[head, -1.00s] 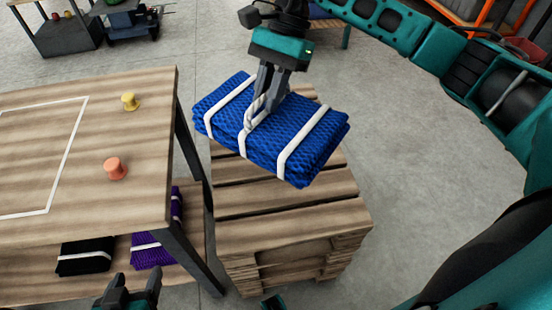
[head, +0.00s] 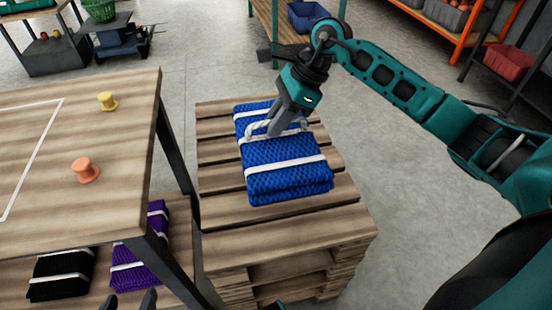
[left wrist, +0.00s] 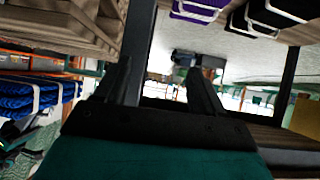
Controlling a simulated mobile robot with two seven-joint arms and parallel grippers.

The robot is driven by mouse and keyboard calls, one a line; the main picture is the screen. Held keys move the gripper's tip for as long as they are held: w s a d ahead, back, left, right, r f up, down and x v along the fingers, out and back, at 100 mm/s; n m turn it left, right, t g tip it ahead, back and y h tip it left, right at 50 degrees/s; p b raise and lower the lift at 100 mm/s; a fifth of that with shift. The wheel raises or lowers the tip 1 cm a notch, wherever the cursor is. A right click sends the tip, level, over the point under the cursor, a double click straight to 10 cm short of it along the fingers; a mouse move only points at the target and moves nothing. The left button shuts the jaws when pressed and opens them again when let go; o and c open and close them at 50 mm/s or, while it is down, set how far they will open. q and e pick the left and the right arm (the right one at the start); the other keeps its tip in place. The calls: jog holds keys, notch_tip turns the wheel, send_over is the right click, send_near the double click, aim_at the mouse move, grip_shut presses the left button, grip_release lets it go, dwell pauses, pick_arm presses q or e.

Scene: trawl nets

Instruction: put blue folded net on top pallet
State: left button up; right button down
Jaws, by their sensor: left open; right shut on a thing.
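The blue folded net (head: 285,165), bound with white straps, is at the top of the stacked wooden pallets (head: 290,238), within the edges of the top one. It looks level, and I cannot tell for sure whether it bears fully on the slats. My right gripper (head: 272,130) is shut on the white rope handle of the net. My left gripper (head: 132,302) is open and empty at the bottom edge of the head view, its fingers also showing in the left wrist view (left wrist: 165,88). The net shows at the left of that view too (left wrist: 35,95).
A wooden table (head: 80,150) with a yellow spool (head: 107,101) and an orange spool (head: 85,170) stands left of the pallets. A black net (head: 62,274) and a purple net (head: 141,255) lie on its lower shelf. Floor right of the pallets is clear.

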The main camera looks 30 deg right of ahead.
aim_at(282, 134)
notch_tip(282, 134, down, 5)
jog(key=shift+w+f+b, duration=0.1)
jog(key=shift+b, duration=0.35)
jog(key=shift+f, duration=0.4)
notch_tip(282, 134, down, 4)
jog(key=shift+r+b, duration=0.15)
jog(key=shift+b, duration=0.45)
jog(key=shift+f, duration=0.3)
pick_arm(q)
jog(key=shift+w+d+f+h, duration=0.2)
jog(key=shift+d+f+h, duration=0.1)
jog(key=shift+d, duration=0.25)
pick_arm(e)
jog(key=c, duration=1.1)
grip_release()
jog(key=shift+f, duration=0.1)
pick_arm(q)
jog(key=shift+f, duration=0.1)
pick_arm(e)
jog(key=shift+o, duration=0.2)
